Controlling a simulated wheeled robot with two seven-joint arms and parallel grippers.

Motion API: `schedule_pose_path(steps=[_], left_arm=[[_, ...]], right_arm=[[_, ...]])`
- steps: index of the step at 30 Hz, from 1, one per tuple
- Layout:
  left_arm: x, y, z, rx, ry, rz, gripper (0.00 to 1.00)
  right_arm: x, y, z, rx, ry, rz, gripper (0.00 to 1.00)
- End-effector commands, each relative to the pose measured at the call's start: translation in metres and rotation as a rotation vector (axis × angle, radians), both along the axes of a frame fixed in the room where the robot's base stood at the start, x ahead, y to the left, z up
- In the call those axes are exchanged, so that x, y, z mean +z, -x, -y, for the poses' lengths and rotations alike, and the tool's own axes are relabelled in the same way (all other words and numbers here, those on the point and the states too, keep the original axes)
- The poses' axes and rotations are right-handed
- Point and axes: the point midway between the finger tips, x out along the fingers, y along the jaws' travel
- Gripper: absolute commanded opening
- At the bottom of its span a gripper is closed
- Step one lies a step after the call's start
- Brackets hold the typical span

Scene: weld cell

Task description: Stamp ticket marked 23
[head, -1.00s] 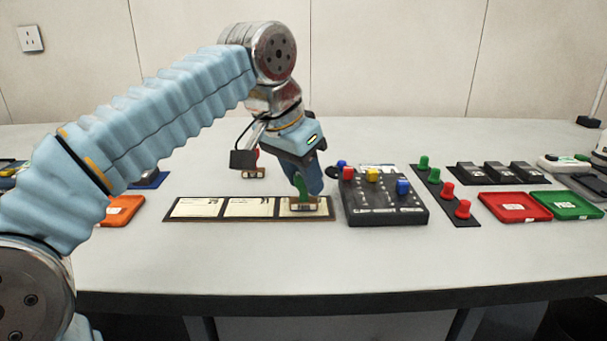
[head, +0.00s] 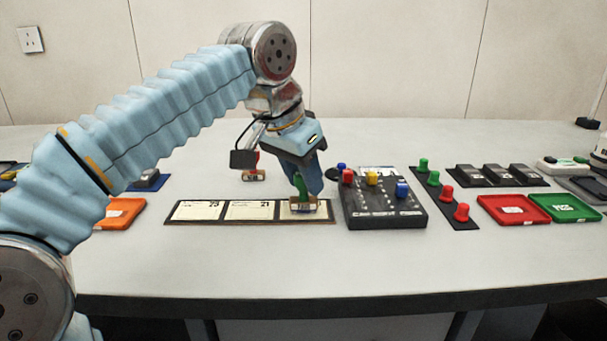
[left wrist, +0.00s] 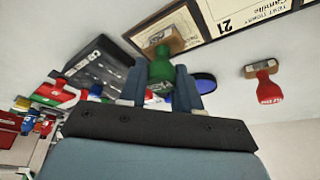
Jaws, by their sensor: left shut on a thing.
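My left gripper (head: 308,184) is shut on a green-handled stamp (head: 303,193) with a wooden base, held upright over the right-hand ticket of a dark ticket strip (head: 250,221). The stamp also shows between the fingers in the left wrist view (left wrist: 160,62). Whether its base touches the ticket is hard to tell. The middle ticket (head: 249,210) reads 21; the left ticket (head: 197,210) has a number too small to read surely. The right ticket's number is hidden by the stamp. A red stamp (left wrist: 266,87) stands behind the strip. My right gripper is not in view.
A black box with coloured knobs (head: 384,212) stands just right of the strip, with a dark blue pad (head: 338,170) behind. Further right are red (head: 513,208) and green (head: 566,207) trays. An orange tray (head: 123,212) lies left. The table front is clear.

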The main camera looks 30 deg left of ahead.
Motion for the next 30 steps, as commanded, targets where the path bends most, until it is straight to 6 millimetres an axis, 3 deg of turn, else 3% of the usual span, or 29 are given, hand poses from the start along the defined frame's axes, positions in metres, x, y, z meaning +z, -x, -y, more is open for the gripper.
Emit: schedule_pose_path(steps=[1,11,19,30], left_arm=[[0.011,0.000,0.000,0.000,0.000,0.001,0.13],[0.041,0.000,0.000,0.000,0.000,0.002,0.13],[0.057,0.000,0.000,0.000,0.001,0.003,0.13],[0.059,0.000,0.000,0.000,0.000,0.002,0.13]], right_arm=[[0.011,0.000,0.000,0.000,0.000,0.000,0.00],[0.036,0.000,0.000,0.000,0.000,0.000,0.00],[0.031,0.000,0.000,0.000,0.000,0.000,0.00],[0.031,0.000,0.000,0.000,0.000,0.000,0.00]])
